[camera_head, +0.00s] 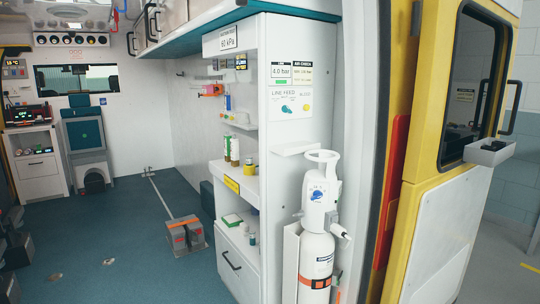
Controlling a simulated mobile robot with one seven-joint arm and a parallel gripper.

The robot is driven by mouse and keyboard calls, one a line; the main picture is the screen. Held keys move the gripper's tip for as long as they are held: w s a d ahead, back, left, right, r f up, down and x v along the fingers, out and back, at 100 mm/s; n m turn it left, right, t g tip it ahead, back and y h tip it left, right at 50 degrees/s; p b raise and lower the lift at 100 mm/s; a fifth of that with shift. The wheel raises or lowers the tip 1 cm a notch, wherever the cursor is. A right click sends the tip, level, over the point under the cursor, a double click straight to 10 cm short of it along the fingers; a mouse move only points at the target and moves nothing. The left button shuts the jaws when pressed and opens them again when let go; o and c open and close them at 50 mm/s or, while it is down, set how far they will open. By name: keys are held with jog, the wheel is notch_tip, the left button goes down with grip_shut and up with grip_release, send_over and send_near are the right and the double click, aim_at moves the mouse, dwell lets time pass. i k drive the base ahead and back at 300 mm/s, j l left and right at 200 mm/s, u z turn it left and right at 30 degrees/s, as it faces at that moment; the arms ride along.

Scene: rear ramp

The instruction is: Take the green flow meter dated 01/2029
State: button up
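I cannot pick out a flow meter for certain, and no 01/2029 date is readable. Small items with yellow and other colours sit on an upper shelf (240,126) of the white cabinet, too small to identify. My gripper is not in view.
A white gas cylinder (318,255) stands strapped to the cabinet's end panel. An open yellow door (432,150) stands on the right, with a small tray (488,152). A grey, orange-strapped floor unit (186,235) sits on the otherwise mostly clear blue floor (120,250).

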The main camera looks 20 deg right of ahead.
aim_at(227, 137)
jog(key=i+j+z, duration=0.15)
jog(key=i+z, duration=0.25)
jog(key=i+j+z, duration=0.6)
jog(key=i+j, duration=1.75)
jog(key=j, duration=0.15)
